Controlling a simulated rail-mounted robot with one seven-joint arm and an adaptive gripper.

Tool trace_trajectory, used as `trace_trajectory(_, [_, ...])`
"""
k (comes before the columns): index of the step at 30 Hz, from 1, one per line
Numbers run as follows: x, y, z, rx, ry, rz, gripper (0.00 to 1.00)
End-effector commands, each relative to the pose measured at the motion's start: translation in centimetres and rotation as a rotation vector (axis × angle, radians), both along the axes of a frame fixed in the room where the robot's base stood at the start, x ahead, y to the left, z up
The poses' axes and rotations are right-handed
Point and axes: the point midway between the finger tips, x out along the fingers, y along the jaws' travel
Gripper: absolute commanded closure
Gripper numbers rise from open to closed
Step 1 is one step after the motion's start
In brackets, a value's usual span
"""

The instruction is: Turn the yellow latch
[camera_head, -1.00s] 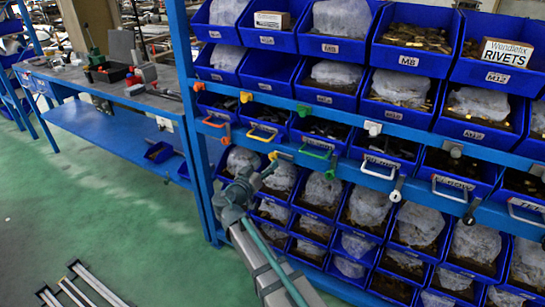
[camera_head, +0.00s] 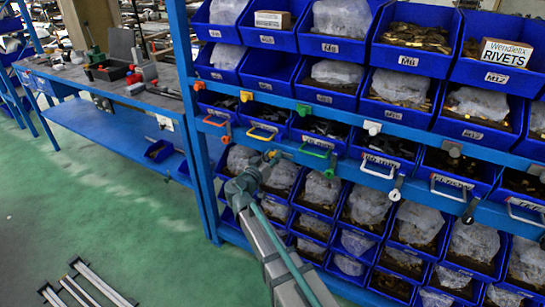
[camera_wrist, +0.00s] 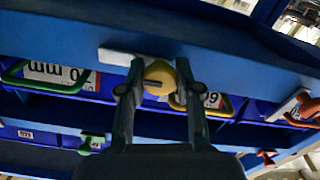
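The yellow latch (camera_head: 270,155) is on the blue rail below the yellow handle, between a red-orange latch and a green one. In the wrist view its round yellow knob (camera_wrist: 159,79) sits between my two fingertips, with a pale plate (camera_wrist: 119,57) reaching to the left. My gripper (camera_wrist: 160,72) has a finger close against each side of the knob and looks shut on it; the exact contact is hard to see. In the head view my gripper (camera_head: 266,162) is small and partly merges with the latch.
The yellow handle (camera_head: 263,133) is just above the latch. A red-orange latch (camera_head: 226,139) is to the left and a green latch (camera_head: 331,168) to the right. Blue bins are above and below the rail. A blue workbench (camera_head: 115,122) stands at the left, with open green floor before it.

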Motion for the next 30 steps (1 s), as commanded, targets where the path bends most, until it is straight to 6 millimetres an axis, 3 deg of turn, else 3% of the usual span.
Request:
trace_trajectory(1, [0.0, 0.0, 0.01, 0.0, 0.0, 0.0, 0.89])
trace_trajectory(3, [-0.01, 0.01, 0.01, 0.0, 0.0, 0.0, 1.0])
trace_trajectory(17, [-0.02, 0.01, -0.2, -0.086, 0.039, 0.0, 1.0])
trace_trajectory(30, [-0.01, 0.03, -0.25, -0.42, 0.196, 0.0, 1.0])
